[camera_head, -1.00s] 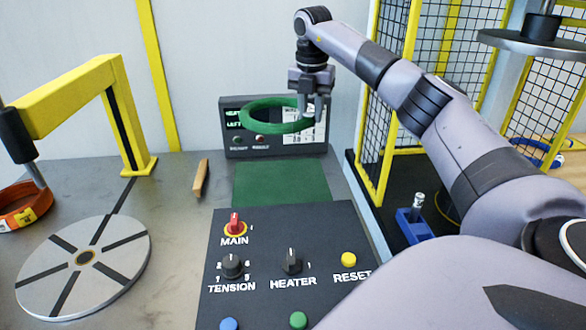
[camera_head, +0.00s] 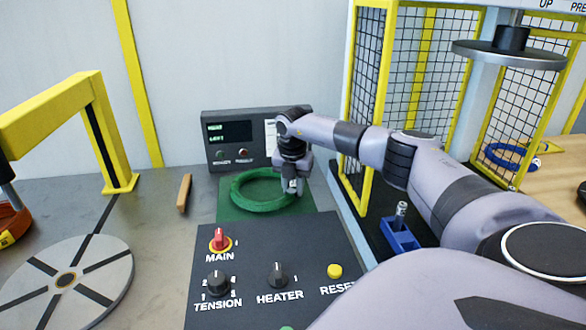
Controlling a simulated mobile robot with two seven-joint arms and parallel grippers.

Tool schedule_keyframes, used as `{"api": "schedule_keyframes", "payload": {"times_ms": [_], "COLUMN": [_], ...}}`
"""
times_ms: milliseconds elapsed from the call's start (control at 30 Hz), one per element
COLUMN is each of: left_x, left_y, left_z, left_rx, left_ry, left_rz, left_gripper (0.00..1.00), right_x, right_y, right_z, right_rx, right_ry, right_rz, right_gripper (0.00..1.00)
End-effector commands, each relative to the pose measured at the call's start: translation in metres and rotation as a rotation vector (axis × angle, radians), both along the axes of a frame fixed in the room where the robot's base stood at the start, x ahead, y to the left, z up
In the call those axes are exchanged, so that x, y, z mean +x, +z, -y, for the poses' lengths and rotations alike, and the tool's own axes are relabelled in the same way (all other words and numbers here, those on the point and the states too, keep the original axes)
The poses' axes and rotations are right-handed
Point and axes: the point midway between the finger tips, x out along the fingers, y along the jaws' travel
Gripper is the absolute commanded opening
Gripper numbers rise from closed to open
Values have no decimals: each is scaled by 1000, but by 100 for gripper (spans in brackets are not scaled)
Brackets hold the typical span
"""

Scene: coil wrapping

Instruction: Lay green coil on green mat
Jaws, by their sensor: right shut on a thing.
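The green coil (camera_head: 240,201) is a ring lying flat over the green mat (camera_head: 307,201), behind the control panel. It looks down at mat level; whether its whole underside touches the mat I cannot tell. Part of its left side reaches close to the mat's left edge. My right gripper (camera_head: 293,188) points down and is shut on the coil's right side, hiding that part of the ring. My left gripper is not in view.
A dark control panel (camera_head: 250,259) with a red MAIN knob, black knobs and a yellow button lies in front. A display box (camera_head: 226,158) stands behind the mat. A yellow-framed cage (camera_head: 358,120) is at right. A round slotted plate (camera_head: 105,282) is at left.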

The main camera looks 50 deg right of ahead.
Motion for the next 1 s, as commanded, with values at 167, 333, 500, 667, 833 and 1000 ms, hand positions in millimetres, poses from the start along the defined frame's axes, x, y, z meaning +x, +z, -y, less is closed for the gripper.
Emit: {"api": "schedule_keyframes", "payload": {"times_ms": [167,333,500,667,833,1000], "left_x": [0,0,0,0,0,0], "left_y": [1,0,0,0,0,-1], "left_z": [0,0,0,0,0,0], "left_rx": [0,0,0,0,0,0], "left_ry": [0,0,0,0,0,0], "left_rz": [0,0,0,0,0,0], "left_gripper": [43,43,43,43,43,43], "right_x": [1,2,0,0,1,0], "right_y": [-8,-7,-10,-10,-8,12], "right_z": [0,0,0,0,0,-1], "right_rx": [1,1,0,0,0,1], "right_ry": [0,0,0,0,0,0], "right_rz": [7,7,2,2,2,6], "right_gripper": [0,0,53,53,53,53]}}
